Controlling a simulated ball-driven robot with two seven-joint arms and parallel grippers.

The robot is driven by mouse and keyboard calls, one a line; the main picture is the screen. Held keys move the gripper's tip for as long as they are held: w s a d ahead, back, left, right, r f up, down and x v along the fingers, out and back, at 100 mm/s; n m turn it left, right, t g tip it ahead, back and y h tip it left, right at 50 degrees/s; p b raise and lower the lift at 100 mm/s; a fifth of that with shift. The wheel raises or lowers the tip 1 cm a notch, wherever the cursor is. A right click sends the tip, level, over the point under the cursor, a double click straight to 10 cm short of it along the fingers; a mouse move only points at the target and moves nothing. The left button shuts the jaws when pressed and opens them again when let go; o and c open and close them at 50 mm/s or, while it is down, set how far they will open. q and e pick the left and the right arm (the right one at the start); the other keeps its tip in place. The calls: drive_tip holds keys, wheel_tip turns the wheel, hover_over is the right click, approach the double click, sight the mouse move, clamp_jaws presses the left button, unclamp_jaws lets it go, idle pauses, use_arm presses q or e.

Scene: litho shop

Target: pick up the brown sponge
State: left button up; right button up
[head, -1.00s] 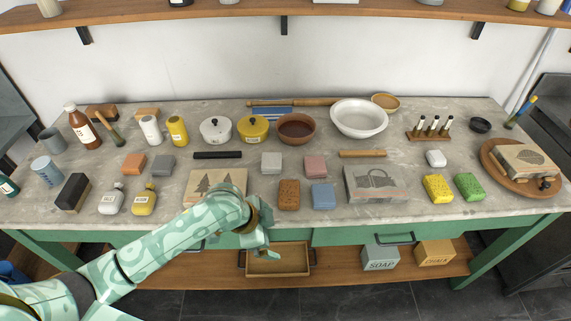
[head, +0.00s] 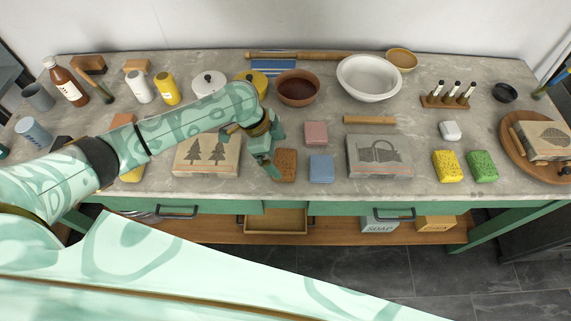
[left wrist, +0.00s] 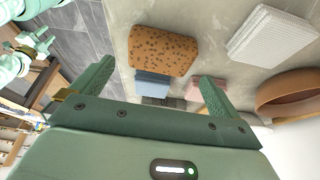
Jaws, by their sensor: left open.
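The brown sponge (head: 287,165) lies on the grey table near its front edge, partly hidden by my left gripper in the head view. In the left wrist view the brown sponge (left wrist: 162,50) shows as a speckled block beyond the fingers. My left gripper (head: 270,170) is at the left side of the sponge in the head view. In the left wrist view my left gripper (left wrist: 150,80) is open, with nothing between its fingers.
A blue block (head: 321,168) lies just right of the sponge, and a pink block (head: 316,133) behind it. A stone with tree prints (head: 207,155) is to the left, a stone with a can print (head: 380,157) to the right.

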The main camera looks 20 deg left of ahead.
sight(285, 162)
use_arm(q)
drive_tip(key=shift+s+d+f, duration=0.15)
drive_tip(key=shift+f, duration=0.1)
drive_tip(key=b+x, duration=0.1)
drive_tip(key=x, duration=0.1)
drive_tip(key=b+x, duration=0.1)
drive_tip(key=x, duration=0.2)
drive_tip(key=shift+w, duration=0.25)
drive_tip(key=c, duration=0.8)
